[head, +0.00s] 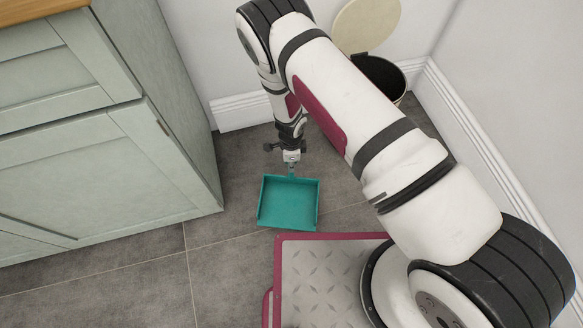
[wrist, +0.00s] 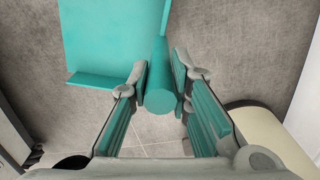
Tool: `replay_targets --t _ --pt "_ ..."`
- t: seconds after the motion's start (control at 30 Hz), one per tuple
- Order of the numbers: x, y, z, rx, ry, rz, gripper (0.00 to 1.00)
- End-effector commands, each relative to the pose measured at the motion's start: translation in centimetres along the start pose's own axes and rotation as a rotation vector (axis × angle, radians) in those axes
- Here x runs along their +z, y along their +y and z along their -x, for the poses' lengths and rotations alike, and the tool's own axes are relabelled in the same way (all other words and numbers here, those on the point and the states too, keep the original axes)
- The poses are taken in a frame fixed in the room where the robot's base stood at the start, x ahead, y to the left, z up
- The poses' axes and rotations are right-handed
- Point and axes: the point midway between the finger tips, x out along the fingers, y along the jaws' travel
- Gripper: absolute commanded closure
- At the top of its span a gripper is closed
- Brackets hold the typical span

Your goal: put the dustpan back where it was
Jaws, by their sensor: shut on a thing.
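The teal dustpan (head: 288,203) is at the grey floor between the green cabinet and my base in the head view. Its open tray faces up and its handle points toward the back wall. My gripper (head: 291,158) is above the handle end, pointing down. In the wrist view the dustpan's flat pan (wrist: 108,40) is at the top left. Its round handle (wrist: 159,90) lies between the two fingers of my gripper (wrist: 160,82), which are shut on it. I cannot tell whether the pan touches the floor.
A pale green cabinet (head: 110,130) with a wooden top stands at the left. A dark bin (head: 382,76) with a raised cream lid (head: 366,25) stands in the back right corner. White walls with skirting (head: 245,112) close the back and right. Grey tiled floor (head: 215,262) is free in front of the cabinet.

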Motion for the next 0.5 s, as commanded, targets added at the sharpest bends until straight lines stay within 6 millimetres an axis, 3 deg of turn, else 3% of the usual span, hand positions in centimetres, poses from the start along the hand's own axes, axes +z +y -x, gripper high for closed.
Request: replay_targets --t 0.2,0.5 --pt "-0.1 0.2 -3.4 0.002 0.000 -0.002 1.00" --pt "-0.1 0.1 -3.5 0.001 0.000 -0.001 1.00"
